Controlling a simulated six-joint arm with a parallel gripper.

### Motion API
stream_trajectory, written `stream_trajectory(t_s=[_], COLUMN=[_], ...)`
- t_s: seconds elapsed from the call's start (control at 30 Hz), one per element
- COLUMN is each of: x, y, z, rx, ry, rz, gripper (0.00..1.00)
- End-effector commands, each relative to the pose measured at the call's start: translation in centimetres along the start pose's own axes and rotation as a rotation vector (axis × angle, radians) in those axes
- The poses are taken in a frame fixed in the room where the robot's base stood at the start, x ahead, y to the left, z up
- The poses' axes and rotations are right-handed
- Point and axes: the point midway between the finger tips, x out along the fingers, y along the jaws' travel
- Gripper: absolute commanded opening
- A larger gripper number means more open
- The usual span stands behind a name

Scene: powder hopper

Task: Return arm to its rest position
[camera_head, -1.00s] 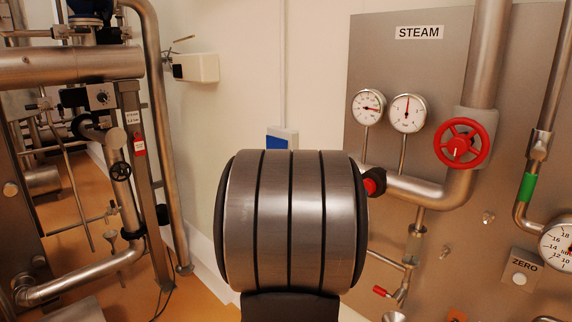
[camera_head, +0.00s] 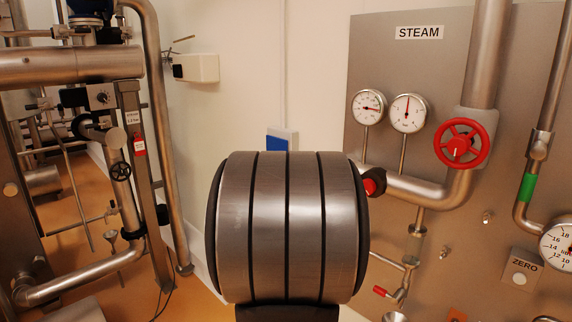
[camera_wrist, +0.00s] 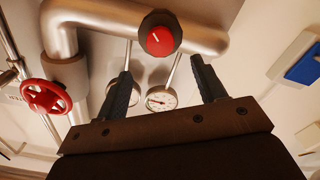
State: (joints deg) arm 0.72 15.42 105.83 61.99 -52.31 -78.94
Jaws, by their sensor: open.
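My gripper (camera_wrist: 160,85) shows in the wrist view, its two dark ridged fingers spread wide apart with nothing between them. Beyond the fingers are a red knob (camera_wrist: 160,40) on the steam pipe and a round gauge (camera_wrist: 161,98). In the head view a thick metal, black-banded part of my own arm (camera_head: 287,228) fills the lower middle. The fingers are not visible in the head view.
The steam panel (camera_head: 450,240) stands at the right, with two gauges (camera_head: 367,107), a red handwheel (camera_head: 461,143) and the red knob (camera_head: 375,182) beside my arm. Pipework (camera_head: 70,68) is at the left. The pale wall (camera_head: 235,95) between is mostly clear.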

Motion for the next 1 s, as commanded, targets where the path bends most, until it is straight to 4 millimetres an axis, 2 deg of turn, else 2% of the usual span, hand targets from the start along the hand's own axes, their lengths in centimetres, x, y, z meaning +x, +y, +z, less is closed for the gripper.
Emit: stream_trajectory(t_s=[0.1, 0.47, 0.93, 0.97, 1.0], x=[2.5, 9.7, 9.2, 9.0, 7.9], y=[0.0, 0.0, -0.1, -0.1, -0.1], z=[0.1, 0.2, 0.0, 0.0, -0.1], rx=[-0.001, -0.001, 0.382, 0.401, 0.396], ry=[-0.002, -0.002, 0.0, 0.0, 0.001], rz=[0.003, 0.001, -0.001, -0.002, -0.004], gripper=[0.64, 0.64, 0.64, 0.64, 0.64])
